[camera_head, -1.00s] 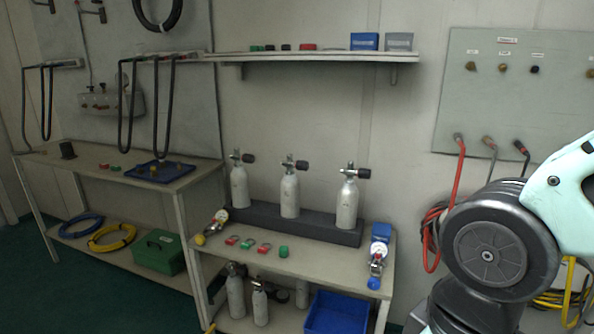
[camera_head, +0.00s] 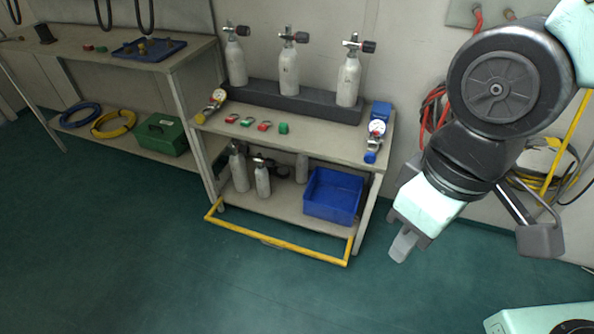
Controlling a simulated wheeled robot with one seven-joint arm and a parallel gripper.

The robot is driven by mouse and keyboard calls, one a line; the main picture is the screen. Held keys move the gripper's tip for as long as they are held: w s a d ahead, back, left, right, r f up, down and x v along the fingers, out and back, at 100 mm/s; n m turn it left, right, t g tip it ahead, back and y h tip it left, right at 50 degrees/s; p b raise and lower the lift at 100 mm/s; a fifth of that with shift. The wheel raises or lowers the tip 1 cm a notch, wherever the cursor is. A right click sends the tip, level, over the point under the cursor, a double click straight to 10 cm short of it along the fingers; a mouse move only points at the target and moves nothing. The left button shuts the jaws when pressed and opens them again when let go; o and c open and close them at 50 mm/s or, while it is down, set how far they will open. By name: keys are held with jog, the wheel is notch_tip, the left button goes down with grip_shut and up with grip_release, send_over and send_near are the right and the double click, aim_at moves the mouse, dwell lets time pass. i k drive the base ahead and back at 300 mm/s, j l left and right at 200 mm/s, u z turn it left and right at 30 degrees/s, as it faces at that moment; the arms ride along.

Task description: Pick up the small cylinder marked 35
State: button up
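Three white cylinders stand upright in a dark rack (camera_head: 260,100) on the cart's top: a left one (camera_head: 237,65), a middle one (camera_head: 289,70) and a right one (camera_head: 348,82). On the cart's lower shelf stand smaller grey-white cylinders, two at the left (camera_head: 240,172) (camera_head: 263,182) and another further back (camera_head: 302,167). No number is readable on any cylinder, so I cannot tell which is marked 35. My gripper (camera_head: 402,246) hangs in the air right of the cart, apart from everything; its finger opening is not clear from this side.
A blue bin (camera_head: 333,196) sits on the lower shelf, right of the cylinders. A yellow bar (camera_head: 275,241) runs low along the cart's front. Gauges (camera_head: 374,140) and small coloured parts lie on top. A bench (camera_head: 110,62) stands left. Green floor in front is clear.

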aim_at(288, 64)
jog(key=i+j, duration=0.75)
jog(key=i+j+u, duration=0.1)
jog(key=i+j, duration=0.65)
jog(key=j, duration=0.25)
